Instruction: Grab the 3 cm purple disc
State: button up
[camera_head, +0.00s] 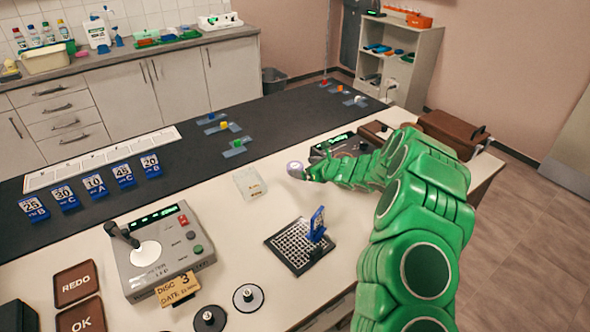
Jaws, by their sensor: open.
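My green segmented arm reaches in from the right, and my gripper (304,173) is low over the pale table near its middle. The jaws are open, but the fingers are too small to make out. A small round pale piece with a purple-grey tint (295,168) shows at the arm's tip. I cannot tell whether it is the purple disc or part of my gripper. No other clearly purple disc shows.
A clear block (250,183) lies left of my gripper. A black grid plate (290,252) with a blue tag (317,224) stands in front. A grey joystick console (160,255) is at left, and a device with a green display (335,147) is behind my arm. Small coloured pieces sit on the dark strip.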

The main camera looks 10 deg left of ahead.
aim_at(298, 167)
jog(key=shift+s+f+x, duration=0.1)
jog(key=shift+s+x, duration=0.05)
jog(key=shift+x, duration=0.9)
jog(key=shift+s+f+x, duration=0.1)
jog(key=shift+x, duration=0.9)
jog(key=shift+a, duration=0.1)
jog(key=c, duration=1.2)
jog(key=shift+r, duration=0.1)
